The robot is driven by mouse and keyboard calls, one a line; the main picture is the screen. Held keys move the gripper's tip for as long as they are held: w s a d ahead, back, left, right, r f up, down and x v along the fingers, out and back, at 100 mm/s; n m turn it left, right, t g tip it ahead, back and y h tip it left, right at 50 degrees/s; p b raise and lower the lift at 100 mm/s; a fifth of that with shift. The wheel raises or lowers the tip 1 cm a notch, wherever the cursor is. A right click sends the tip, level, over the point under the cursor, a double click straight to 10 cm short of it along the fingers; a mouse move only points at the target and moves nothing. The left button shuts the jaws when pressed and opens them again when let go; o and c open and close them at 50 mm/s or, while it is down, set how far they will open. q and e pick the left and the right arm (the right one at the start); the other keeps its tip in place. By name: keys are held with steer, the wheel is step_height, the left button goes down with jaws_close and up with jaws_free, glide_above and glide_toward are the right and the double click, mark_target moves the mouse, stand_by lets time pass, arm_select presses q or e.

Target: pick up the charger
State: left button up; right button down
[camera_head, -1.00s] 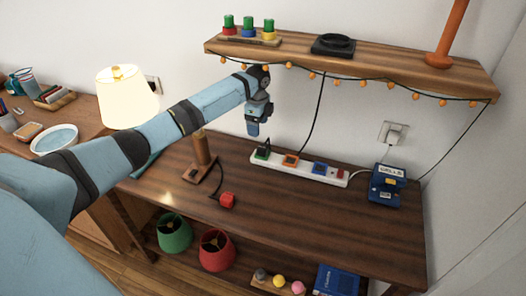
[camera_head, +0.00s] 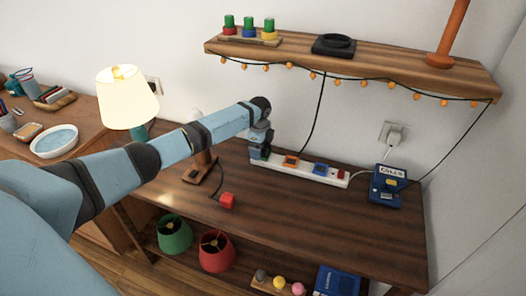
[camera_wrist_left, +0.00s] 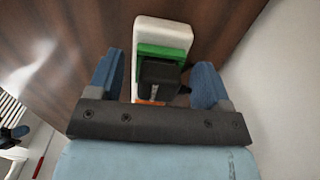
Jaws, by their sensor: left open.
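The charger (camera_wrist_left: 158,75) is a small black block plugged into the green socket (camera_wrist_left: 165,50) at one end of a white power strip (camera_wrist_left: 163,30). In the head view the power strip (camera_head: 329,180) lies on the wooden desk against the back wall. My left gripper (camera_head: 258,155) is over the strip's left end and mostly hides the charger there. In the left wrist view my left gripper (camera_wrist_left: 157,85) is open, with one blue finger on each side of the charger and gaps between. My right gripper is not in view.
A shelf (camera_head: 345,62) with a string of small orange lights hangs above the desk. A blue box (camera_head: 387,190) sits right of the strip. The front of the desk is clear.

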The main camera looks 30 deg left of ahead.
arm_select(q)
steer(key=c, duration=1)
steer(key=shift+r, duration=0.15)
